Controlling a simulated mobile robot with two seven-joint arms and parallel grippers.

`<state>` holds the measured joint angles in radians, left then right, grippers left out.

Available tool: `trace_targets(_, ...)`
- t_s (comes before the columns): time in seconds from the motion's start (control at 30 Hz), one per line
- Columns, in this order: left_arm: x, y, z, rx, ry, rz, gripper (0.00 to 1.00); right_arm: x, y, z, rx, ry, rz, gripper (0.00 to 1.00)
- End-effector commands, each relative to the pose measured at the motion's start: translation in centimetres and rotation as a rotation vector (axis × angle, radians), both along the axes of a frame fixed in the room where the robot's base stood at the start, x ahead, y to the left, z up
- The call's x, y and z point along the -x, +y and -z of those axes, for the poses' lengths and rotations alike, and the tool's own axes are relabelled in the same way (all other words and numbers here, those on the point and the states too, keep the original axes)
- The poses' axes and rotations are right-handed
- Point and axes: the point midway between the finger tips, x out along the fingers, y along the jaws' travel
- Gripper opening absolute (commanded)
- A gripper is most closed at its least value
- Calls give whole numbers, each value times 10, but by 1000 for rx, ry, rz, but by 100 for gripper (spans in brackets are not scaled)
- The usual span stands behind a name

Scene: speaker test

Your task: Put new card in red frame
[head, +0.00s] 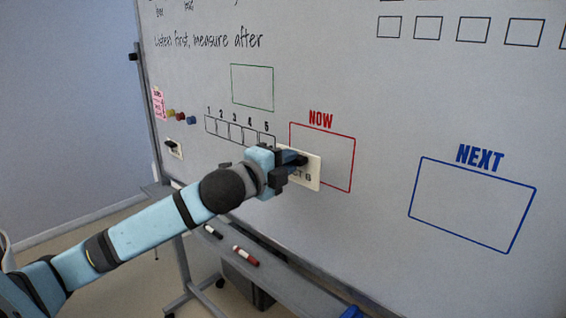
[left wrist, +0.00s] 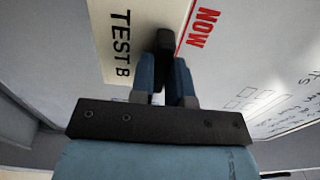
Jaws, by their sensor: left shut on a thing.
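The card (head: 313,176) is cream white with black print that reads "TEST" and a last character like B or 8. It overlaps the lower left of the red frame (head: 353,165) under the red word NOW, and its left end reaches outside the frame's left line. My left gripper (head: 294,159) is shut on the card's dark grip and covers part of its print. In the left wrist view the card (left wrist: 112,70) stands in front of the fingers, beside the red line and NOW. I cannot tell whether the card touches the board. My right gripper is not in view.
A blue frame (head: 472,205) marked NEXT is empty at the right. A green frame (head: 252,87) and a numbered row (head: 240,131) lie left of the red frame. A small card (head: 173,149) with a dark grip is at the board's left. Markers (head: 245,256) lie below.

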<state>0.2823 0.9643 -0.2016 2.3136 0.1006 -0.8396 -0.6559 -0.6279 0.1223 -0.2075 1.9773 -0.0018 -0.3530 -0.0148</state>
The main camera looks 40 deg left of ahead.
Motion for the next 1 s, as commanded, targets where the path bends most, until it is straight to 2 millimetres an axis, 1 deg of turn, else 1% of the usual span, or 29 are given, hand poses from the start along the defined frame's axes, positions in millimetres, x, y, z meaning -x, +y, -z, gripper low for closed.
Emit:
trace_targets(0.27,-23,-2,-1,2,-1,0,0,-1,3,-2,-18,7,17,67)
trace_targets(0.6,-50,-4,0,1,-1,0,0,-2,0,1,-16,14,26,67)
trace_targets(0.8,-60,-5,0,0,-1,0,0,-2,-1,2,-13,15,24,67)
trace_targets(1.0,-64,-6,0,-1,0,1,0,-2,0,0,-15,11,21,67)
